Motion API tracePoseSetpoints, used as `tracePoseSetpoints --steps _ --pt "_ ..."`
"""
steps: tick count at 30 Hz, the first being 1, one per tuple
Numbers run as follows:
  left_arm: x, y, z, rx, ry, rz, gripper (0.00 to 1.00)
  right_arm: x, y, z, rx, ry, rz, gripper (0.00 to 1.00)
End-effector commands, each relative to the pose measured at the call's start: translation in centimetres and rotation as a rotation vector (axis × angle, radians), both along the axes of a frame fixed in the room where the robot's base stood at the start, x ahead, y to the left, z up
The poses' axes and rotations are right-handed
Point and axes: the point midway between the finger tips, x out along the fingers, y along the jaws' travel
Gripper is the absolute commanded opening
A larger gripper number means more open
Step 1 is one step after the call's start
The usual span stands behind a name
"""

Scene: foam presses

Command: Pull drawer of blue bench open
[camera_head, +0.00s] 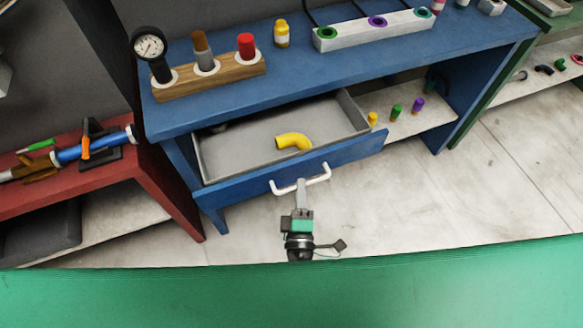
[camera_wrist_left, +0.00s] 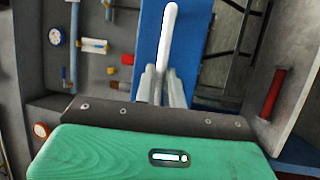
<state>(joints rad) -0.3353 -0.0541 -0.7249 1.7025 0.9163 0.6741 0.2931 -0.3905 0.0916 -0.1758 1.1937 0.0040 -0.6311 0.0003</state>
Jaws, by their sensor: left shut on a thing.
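The blue bench (camera_head: 350,62) stands across the upper middle of the head view. Its drawer (camera_head: 235,150) is pulled out, and the grey inside shows with a yellow bent pipe (camera_head: 293,142) lying in it. The drawer's blue front carries a white handle (camera_head: 322,177). My left gripper (camera_head: 301,188) is shut on the handle near its middle. In the left wrist view the white handle (camera_wrist_left: 169,40) runs up from between the fingers (camera_wrist_left: 165,88), with the blue drawer front behind it. My right gripper is not in view.
A gauge (camera_head: 150,46) and two other tools stand in a wooden rack on the bench top. A white block (camera_head: 375,30) with coloured rings is to their right. A red bench (camera_head: 120,165) is close on the left. Pale floor (camera_head: 450,200) is clear on the right.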

Motion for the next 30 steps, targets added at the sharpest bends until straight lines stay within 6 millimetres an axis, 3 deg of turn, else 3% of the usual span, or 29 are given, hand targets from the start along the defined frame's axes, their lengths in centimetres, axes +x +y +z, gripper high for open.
tracePoseSetpoints --steps 3,9,22,23,26,30 --pt "-1.7 -0.5 -0.1 0.001 0.004 -0.002 0.00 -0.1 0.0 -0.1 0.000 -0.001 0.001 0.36" --pt "-3.2 -1.0 -0.1 0.001 0.002 0.000 0.00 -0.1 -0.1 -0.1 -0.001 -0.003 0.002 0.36" --pt "-3.5 -1.1 -0.1 0.001 0.001 -0.001 0.00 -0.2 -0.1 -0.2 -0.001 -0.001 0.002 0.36" --pt "-3.5 -1.1 -0.1 0.001 0.001 -0.001 0.13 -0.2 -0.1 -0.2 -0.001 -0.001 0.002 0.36" --pt "-3.5 -1.1 -0.1 0.001 0.001 -0.001 0.32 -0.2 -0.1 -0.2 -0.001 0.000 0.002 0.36" --pt "-3.5 -1.1 -0.1 0.001 0.001 0.000 0.33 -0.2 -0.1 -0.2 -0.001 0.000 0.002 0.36"
